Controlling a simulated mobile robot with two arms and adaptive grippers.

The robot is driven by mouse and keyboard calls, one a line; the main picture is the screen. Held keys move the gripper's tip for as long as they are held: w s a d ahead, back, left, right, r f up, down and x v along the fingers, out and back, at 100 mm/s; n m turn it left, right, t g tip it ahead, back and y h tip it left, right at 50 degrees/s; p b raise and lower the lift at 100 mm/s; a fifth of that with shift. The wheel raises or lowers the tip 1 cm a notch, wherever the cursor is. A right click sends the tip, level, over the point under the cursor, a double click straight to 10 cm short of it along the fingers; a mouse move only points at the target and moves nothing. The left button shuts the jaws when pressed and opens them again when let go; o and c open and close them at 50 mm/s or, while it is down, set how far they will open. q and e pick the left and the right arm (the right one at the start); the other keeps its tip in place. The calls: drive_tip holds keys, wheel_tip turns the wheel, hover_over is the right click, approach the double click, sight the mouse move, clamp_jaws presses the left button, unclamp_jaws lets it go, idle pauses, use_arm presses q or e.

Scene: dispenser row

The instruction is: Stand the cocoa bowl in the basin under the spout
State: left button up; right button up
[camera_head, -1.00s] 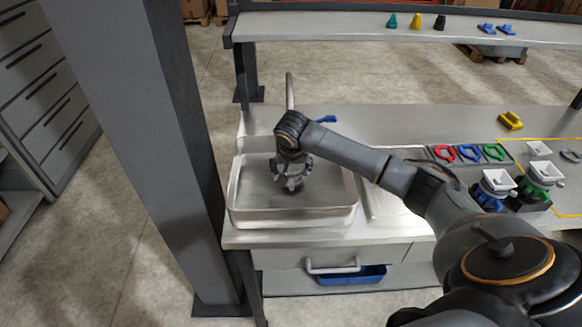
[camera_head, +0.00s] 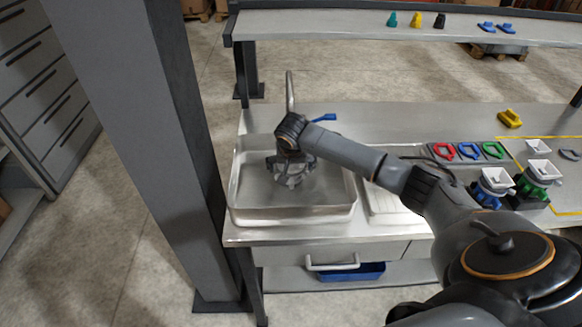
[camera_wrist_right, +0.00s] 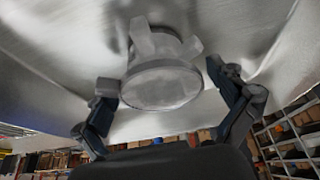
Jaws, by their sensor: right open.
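The basin (camera_head: 290,214) is a metal tub let into the left end of the counter. The spout (camera_head: 290,92) rises behind it, with a blue lever (camera_head: 325,118) beside it. My right gripper (camera_head: 290,172) is inside the basin, pointing down. A grey round bowl with blocky lugs (camera_wrist_right: 162,85), likely the cocoa bowl, is between its spread fingers in the wrist view. Gaps show on both sides, so the fingers look apart from it. The wrist partly hides the bowl in the head view. My left gripper is not in view.
Two dispensers with white hoppers, one blue (camera_head: 494,187) and one green (camera_head: 536,188), stand at the right. A grey pillar (camera_head: 165,150) stands left of the basin. The back counter strip is mostly clear.

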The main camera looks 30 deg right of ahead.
drive_tip(key=shift+r, duration=0.15)
drive_tip(key=b+v, duration=0.1)
drive_tip(key=v, duration=1.1)
drive_tip(key=shift+b, duration=0.35)
drive_tip(key=shift+w, duration=0.1)
